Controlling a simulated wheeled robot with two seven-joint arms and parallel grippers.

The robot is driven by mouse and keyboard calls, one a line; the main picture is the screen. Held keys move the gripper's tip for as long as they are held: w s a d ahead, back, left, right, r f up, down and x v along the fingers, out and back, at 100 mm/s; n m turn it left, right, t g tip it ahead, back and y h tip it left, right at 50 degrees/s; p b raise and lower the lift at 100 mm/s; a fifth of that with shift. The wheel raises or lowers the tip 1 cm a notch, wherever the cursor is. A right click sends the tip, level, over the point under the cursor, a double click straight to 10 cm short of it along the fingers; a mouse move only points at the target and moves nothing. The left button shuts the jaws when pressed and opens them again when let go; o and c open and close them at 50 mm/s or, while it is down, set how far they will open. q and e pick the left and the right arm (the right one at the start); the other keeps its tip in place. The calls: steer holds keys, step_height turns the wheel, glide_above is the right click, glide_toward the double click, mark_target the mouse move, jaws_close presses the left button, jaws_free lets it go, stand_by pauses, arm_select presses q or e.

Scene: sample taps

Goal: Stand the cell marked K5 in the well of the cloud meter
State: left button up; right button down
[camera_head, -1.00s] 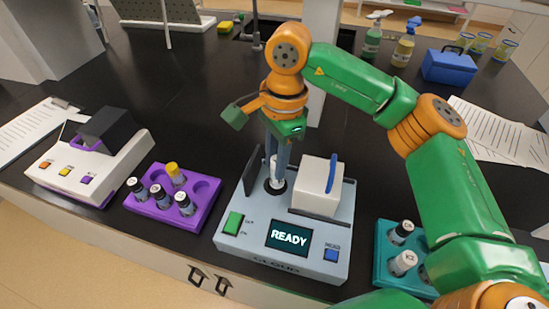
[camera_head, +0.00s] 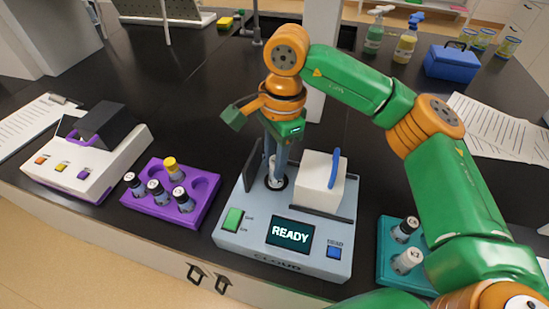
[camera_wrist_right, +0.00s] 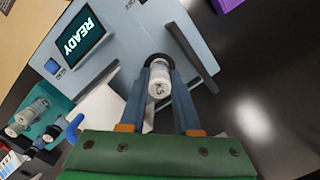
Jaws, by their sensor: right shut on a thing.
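The cloud meter (camera_head: 232,244) is a pale blue-grey box with a lit READY screen (camera_head: 290,233), a green button and a blue button. Its lid stands open beside the dark round well. My right gripper (camera_head: 275,172) points down at the well and is shut on a white-capped cell. The cap reads K5 in the right wrist view, where the K5 cell (camera_wrist_right: 159,80) sits between the two fingers (camera_wrist_right: 160,97). The cell's lower part is at the well's dark opening; how deep it sits is hidden. My left gripper is not in view.
A purple rack (camera_head: 208,200) with several cells stands left of the meter. A white device (camera_head: 55,165) with a dark lid is farther left. A teal rack (camera_head: 385,262) with cells is at right, partly behind my arm. The bench behind is mostly clear.

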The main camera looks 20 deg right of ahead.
steer(key=shift+f+b, duration=0.35)
steer(key=shift+f, duration=0.25)
jaws_free()
steer(key=shift+s+d+r, duration=0.1)
stand_by(0.5)
step_height(320, 180, up, 3)
steer(key=p, duration=0.2)
steer(key=shift+p, duration=0.3)
steer(key=r+p, duration=0.3)
steer(key=r, duration=0.1)
steer(key=shift+d, duration=0.2)
